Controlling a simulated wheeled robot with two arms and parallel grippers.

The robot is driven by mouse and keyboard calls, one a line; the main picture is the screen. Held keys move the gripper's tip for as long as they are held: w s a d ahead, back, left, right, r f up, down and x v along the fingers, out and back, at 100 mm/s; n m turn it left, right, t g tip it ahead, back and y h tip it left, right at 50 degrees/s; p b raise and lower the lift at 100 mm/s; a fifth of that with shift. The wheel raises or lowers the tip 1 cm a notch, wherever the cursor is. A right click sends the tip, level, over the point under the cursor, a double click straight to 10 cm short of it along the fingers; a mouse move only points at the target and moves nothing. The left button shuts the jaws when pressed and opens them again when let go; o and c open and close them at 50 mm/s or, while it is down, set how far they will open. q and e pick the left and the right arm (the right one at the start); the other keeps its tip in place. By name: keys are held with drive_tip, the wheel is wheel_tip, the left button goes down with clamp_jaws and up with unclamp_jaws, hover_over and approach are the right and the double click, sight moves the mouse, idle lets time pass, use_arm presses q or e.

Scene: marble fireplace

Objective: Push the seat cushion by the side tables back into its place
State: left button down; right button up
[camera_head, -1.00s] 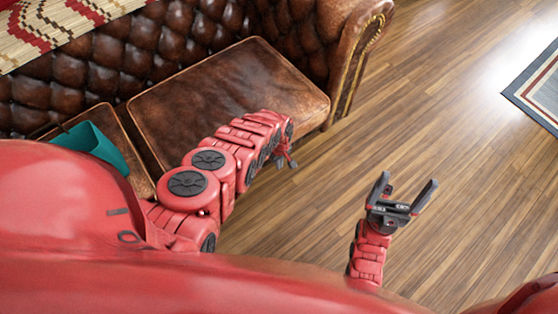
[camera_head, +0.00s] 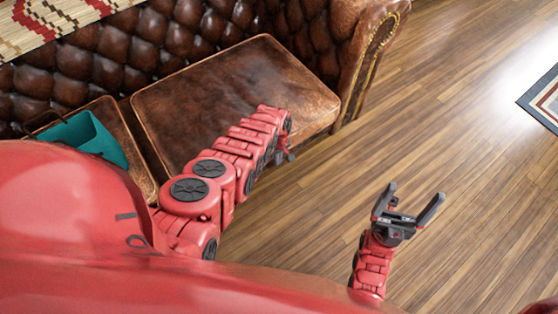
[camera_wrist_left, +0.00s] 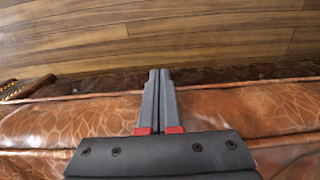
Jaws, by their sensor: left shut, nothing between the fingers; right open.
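The brown leather seat cushion (camera_head: 225,90) lies on the tufted sofa, its front right corner out near the end of the rolled armrest. My left arm reaches along the cushion's front edge. My left gripper (camera_head: 286,157) is beside that front edge, mostly hidden by the arm. In the left wrist view the gripper (camera_wrist_left: 159,72) is shut and empty, in front of brown leather (camera_wrist_left: 60,122) with seams; whether it touches cannot be told. My right gripper (camera_head: 408,211) is open and empty above the wood floor. No side tables are in view.
A teal open container (camera_head: 95,140) stands on another sofa cushion (camera_head: 135,150) at the left. The sofa's armrest (camera_head: 370,45) bounds the cushion on the right. A patterned throw (camera_head: 40,22) lies over the backrest. Wood floor (camera_head: 440,120) is clear at right, with a rug (camera_head: 545,100) beyond.

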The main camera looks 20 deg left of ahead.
use_arm(q)
drive_tip(key=w+a+b, duration=0.1)
drive_tip(key=b, duration=0.1)
drive_tip(key=w+a+b, duration=0.3)
drive_tip(key=a+b, duration=0.1)
drive_tip(key=shift+w+a+f, duration=0.15)
drive_tip(key=shift+a+f, duration=0.1)
drive_tip(key=shift+a+r+b, duration=0.1)
drive_tip(key=shift+a+b, duration=0.1)
drive_tip(key=shift+b, duration=0.1)
drive_tip(key=shift+r, duration=0.15)
